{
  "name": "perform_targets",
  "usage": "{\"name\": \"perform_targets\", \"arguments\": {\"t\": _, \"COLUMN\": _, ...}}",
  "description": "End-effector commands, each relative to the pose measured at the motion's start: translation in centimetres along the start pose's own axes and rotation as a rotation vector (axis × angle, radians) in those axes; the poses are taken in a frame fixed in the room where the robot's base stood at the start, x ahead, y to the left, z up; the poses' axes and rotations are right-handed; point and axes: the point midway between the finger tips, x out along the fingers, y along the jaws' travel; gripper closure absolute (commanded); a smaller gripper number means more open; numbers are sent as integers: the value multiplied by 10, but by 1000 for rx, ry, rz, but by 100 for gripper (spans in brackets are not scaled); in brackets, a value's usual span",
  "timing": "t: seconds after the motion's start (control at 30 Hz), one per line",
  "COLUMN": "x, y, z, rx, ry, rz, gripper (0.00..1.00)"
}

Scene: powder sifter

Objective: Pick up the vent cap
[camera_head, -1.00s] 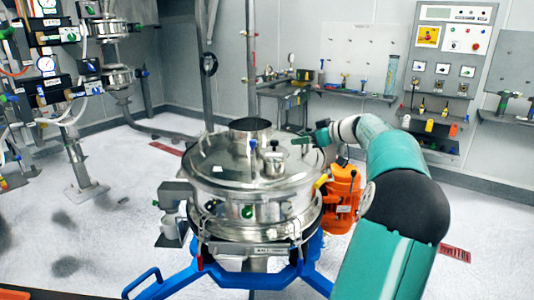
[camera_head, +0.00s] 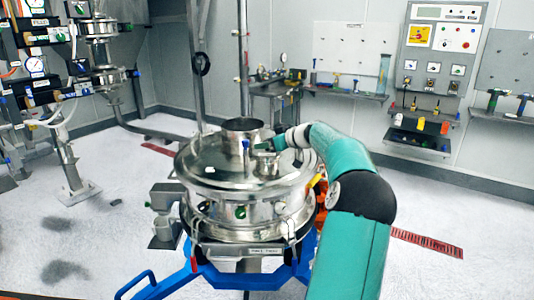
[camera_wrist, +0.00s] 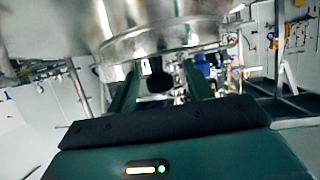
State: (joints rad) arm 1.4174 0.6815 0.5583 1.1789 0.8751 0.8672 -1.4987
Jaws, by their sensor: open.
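The round steel sifter (camera_head: 215,180) stands in the middle of the head view. A short steel cap-like fitting (camera_head: 267,165), which looks like the vent cap, stands upright on its lid, right of the wide open inlet collar (camera_head: 243,130). My gripper (camera_head: 264,146) is over the lid, close to the fitting's top; I cannot tell if they touch. In the wrist view, my two green fingers (camera_wrist: 159,92) are spread apart. A dark round thing (camera_wrist: 160,82) shows between them, too blurred to name. Large shiny metal (camera_wrist: 165,35) fills the space above them.
A blue frame (camera_head: 215,280) carries the sifter. A pipe rack (camera_head: 55,90) stands at left, and a bench (camera_head: 275,90) and control panel (camera_head: 437,65) stand at the back wall.

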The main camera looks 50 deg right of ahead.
Motion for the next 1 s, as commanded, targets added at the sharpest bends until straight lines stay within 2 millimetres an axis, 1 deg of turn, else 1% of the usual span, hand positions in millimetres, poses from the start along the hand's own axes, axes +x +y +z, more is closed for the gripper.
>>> {"name": "perform_targets", "arguments": {"t": 0.17, "x": 0, "y": 0, "z": 0, "rx": 0, "ry": 0, "rz": 1, "gripper": 49}}
{"name": "perform_targets", "arguments": {"t": 0.2, "x": 0, "y": 0, "z": 0, "rx": 0, "ry": 0, "rz": 1, "gripper": 53}}
{"name": "perform_targets", "arguments": {"t": 0.27, "x": 0, "y": 0, "z": 0, "rx": 0, "ry": 0, "rz": 1, "gripper": 64}}
{"name": "perform_targets", "arguments": {"t": 0.3, "x": 0, "y": 0, "z": 0, "rx": 0, "ry": 0, "rz": 1, "gripper": 72}}
{"name": "perform_targets", "arguments": {"t": 0.43, "x": 0, "y": 0, "z": 0, "rx": 0, "ry": 0, "rz": 1, "gripper": 98}}
{"name": "perform_targets", "arguments": {"t": 0.47, "x": 0, "y": 0, "z": 0, "rx": 0, "ry": 0, "rz": 1, "gripper": 100}}
{"name": "perform_targets", "arguments": {"t": 0.67, "x": 0, "y": 0, "z": -1, "rx": -1, "ry": 1, "rz": 1, "gripper": 100}}
{"name": "perform_targets", "arguments": {"t": 0.77, "x": -2, "y": 0, "z": -6, "rx": -3, "ry": 2, "rz": 2, "gripper": 100}}
{"name": "perform_targets", "arguments": {"t": 0.87, "x": -7, "y": 0, "z": -18, "rx": -4, "ry": 2, "rz": 1, "gripper": 100}}
{"name": "perform_targets", "arguments": {"t": 1.0, "x": -17, "y": 0, "z": -44, "rx": -5, "ry": 3, "rz": 1, "gripper": 100}}
